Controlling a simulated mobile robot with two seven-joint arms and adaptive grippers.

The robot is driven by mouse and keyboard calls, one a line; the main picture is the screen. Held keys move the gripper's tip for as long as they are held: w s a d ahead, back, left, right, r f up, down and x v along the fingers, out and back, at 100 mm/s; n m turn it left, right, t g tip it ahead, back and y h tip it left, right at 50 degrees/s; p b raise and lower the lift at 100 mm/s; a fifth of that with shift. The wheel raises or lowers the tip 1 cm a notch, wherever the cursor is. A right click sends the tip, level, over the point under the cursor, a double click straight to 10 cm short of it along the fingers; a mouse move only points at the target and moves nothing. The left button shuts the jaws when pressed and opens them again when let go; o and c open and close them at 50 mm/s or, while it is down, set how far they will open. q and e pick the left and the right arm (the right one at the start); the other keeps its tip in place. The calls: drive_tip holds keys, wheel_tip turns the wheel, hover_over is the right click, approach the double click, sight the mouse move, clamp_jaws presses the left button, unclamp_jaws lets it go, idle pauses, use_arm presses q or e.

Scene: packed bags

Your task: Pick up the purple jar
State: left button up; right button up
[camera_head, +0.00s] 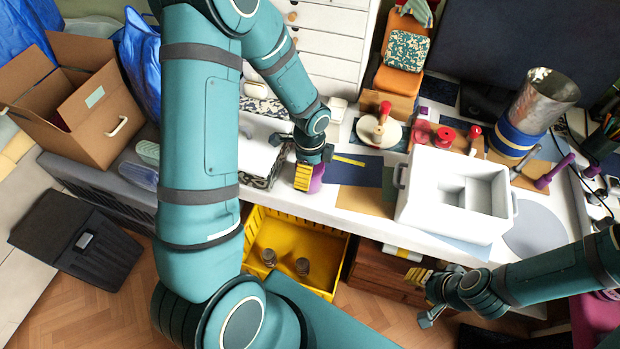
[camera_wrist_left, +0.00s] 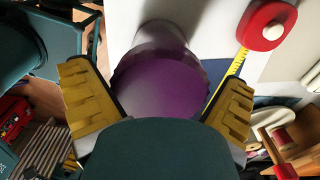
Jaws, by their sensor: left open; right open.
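The purple jar (camera_head: 317,181) stands near the front edge of the white table in the head view, partly hidden by my left gripper (camera_head: 305,176). In the left wrist view the jar (camera_wrist_left: 160,88) shows its round purple top between the two yellow-padded fingers of my left gripper (camera_wrist_left: 158,84). These fingers are open, one on each side of the jar, with a visible gap on the left; contact on the right cannot be told. My right gripper (camera_head: 424,296) is open and empty, low in front of the table at the right.
A white box with compartments (camera_head: 411,187) stands right of the jar. A yellow crate (camera_head: 335,246) is below the table edge. A red object (camera_wrist_left: 268,22) and yellow ruler lie near the jar. A cardboard box (camera_head: 108,102) is at the far left.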

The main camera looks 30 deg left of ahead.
use_arm(q)
drive_tip(key=c, duration=1.1)
drive_tip(key=shift+c, duration=0.2)
